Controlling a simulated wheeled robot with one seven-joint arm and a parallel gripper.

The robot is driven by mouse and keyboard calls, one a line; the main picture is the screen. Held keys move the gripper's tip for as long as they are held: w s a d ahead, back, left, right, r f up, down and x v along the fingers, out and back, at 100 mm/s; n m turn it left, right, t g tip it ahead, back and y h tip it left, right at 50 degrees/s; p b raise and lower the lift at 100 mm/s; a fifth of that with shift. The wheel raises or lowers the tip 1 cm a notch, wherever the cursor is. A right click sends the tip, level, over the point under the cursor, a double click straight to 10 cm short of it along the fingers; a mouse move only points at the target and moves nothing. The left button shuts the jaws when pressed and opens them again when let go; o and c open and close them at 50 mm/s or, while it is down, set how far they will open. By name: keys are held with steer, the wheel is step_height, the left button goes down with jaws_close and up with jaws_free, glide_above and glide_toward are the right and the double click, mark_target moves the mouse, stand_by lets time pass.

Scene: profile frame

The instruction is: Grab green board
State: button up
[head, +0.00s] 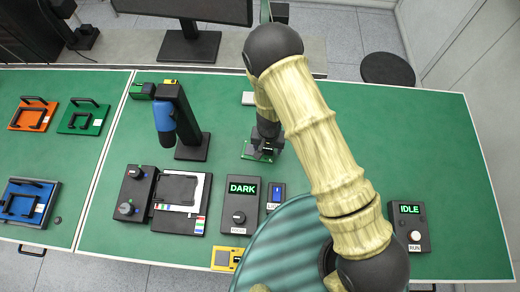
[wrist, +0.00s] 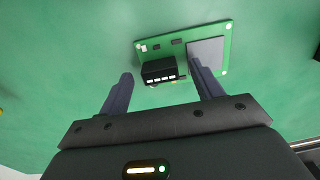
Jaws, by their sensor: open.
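The green board (wrist: 183,53) lies flat on the green table in the wrist view, with a black connector block and a grey square patch on it. In the head view a part of the green board (head: 247,154) shows beside my gripper (head: 267,148), which hides the rest. In the wrist view my gripper (wrist: 163,88) is open. Its right finger overlaps the grey patch in the picture, and its left finger is left of the connector block. Nothing is held between the fingers. I cannot tell how high the fingers are above the board.
A dark device reading DARK (head: 240,205) and one reading IDLE (head: 409,226) stand on the table (head: 440,140). A black stand with a blue part (head: 165,122) is left of my gripper. Orange (head: 33,114), green (head: 84,117) and blue (head: 29,203) handled fixtures sit further left. The right side is mostly clear.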

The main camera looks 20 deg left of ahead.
mark_target(268, 149)
stand_by(0.4)
steer(key=c, duration=1.1)
steer(key=shift+r, duration=0.1)
step_height(268, 149, up, 10)
steer(key=shift+f+b, duration=0.1)
steer(key=shift+b, duration=0.8)
